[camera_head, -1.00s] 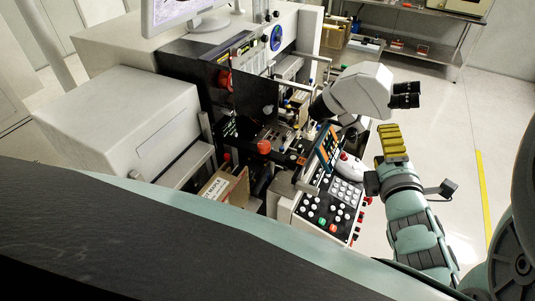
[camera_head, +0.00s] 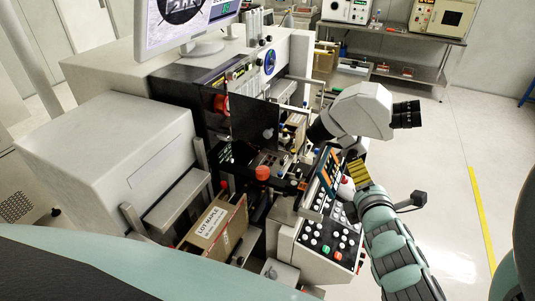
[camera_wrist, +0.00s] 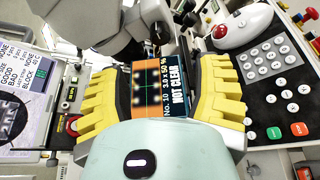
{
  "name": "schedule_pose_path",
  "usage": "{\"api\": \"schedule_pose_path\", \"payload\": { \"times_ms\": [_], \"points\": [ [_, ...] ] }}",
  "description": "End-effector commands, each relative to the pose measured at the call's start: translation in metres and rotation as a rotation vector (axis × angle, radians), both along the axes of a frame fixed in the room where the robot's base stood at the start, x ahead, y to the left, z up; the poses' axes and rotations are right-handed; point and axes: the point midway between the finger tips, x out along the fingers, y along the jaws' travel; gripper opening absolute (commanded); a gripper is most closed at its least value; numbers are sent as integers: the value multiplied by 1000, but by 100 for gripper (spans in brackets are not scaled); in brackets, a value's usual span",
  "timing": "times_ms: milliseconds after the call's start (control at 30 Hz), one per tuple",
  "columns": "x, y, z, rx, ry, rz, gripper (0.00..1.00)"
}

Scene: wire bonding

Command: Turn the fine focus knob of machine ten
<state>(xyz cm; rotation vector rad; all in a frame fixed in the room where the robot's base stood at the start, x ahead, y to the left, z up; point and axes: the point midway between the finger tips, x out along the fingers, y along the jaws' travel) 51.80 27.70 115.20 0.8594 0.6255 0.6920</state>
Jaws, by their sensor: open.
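The machine's white microscope (camera_head: 360,110) with black eyepieces stands over the right part of the bonder. Its grey body (camera_wrist: 85,25) fills the top left of the wrist view. I cannot surely pick out the fine focus knob. A small tilted screen (camera_head: 329,168) stands below the microscope. My gripper (camera_head: 355,170) has yellow fingers and is beside the screen, below the microscope. In the wrist view my gripper (camera_wrist: 162,55) is open, with the screen showing between its fingers and nothing held.
A keypad panel (camera_head: 325,238) with white, red and green buttons lies below the screen. A red trackball (camera_wrist: 221,32) is right of the fingers. A cardboard box (camera_head: 215,228) labelled "LOT MAPLE" sits in front. A monitor (camera_head: 185,22) stands behind.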

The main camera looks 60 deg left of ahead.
Motion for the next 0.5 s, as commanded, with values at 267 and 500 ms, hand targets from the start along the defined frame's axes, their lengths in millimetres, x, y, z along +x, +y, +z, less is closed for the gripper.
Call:
{"api": "schedule_pose_path", "payload": {
  "times_ms": [267, 500],
  "points": [
    [17, 23, -3, 0, 1, 3, 64],
    [30, 39, -7, 3, -2, 3, 64]
  ]
}}
